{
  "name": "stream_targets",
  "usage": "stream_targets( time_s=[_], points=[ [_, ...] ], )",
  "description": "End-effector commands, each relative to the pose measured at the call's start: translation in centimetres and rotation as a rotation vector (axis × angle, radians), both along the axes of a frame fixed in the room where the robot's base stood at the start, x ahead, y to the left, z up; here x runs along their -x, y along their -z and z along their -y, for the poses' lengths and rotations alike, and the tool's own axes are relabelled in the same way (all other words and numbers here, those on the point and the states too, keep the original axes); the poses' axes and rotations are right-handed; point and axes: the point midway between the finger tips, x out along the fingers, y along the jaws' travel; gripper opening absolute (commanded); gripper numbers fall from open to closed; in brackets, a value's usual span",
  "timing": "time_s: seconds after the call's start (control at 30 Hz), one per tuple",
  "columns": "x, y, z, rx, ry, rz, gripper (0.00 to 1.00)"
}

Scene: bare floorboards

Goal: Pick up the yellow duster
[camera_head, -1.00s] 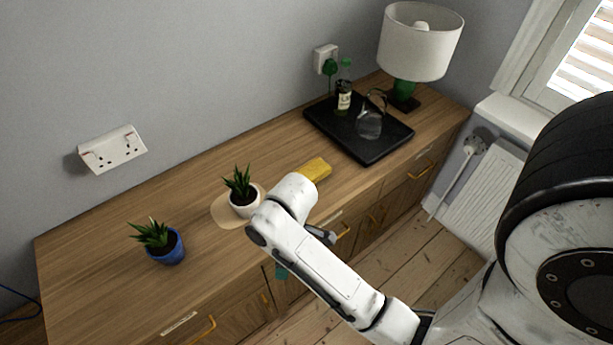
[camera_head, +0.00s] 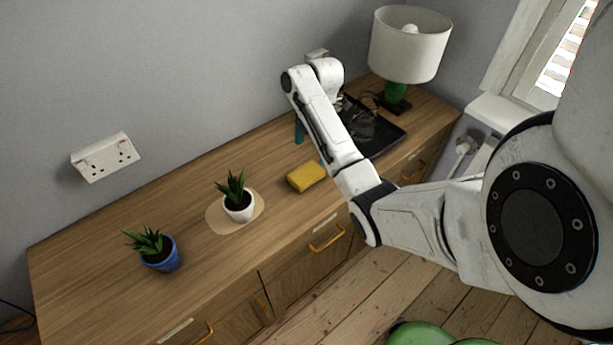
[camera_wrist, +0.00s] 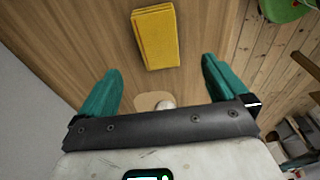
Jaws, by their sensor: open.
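The yellow duster (camera_head: 306,176) lies flat on the wooden sideboard, to the right of the white-potted plant. It also shows in the wrist view (camera_wrist: 156,37), at the top centre, ahead of my gripper. My gripper (camera_wrist: 160,82) is open and empty, its two teal fingers spread apart. The duster lies beyond the fingertips and is not between them. In the head view my arm reaches over the sideboard, and one teal finger (camera_head: 299,130) shows behind the duster; the rest of the gripper is mostly hidden by the arm.
A white-potted plant (camera_head: 238,206) stands on a round mat (camera_head: 215,217), with a blue-potted plant (camera_head: 162,258) to its left. A black tray (camera_head: 388,139) and a lamp (camera_head: 410,45) are at the right. The wall rises behind. A green object (camera_head: 420,335) is on the floor.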

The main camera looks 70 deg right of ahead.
Motion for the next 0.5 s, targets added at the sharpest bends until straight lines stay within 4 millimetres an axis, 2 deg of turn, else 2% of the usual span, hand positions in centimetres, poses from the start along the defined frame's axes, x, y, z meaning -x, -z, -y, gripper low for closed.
stream_targets(
  time_s=[0.2,0.5],
  points=[
    [-0.2,2.9,-0.4,-0.001,0.001,0.0,1.0],
    [-0.5,5.6,-0.8,-0.001,0.003,-0.001,1.0]
  ],
)
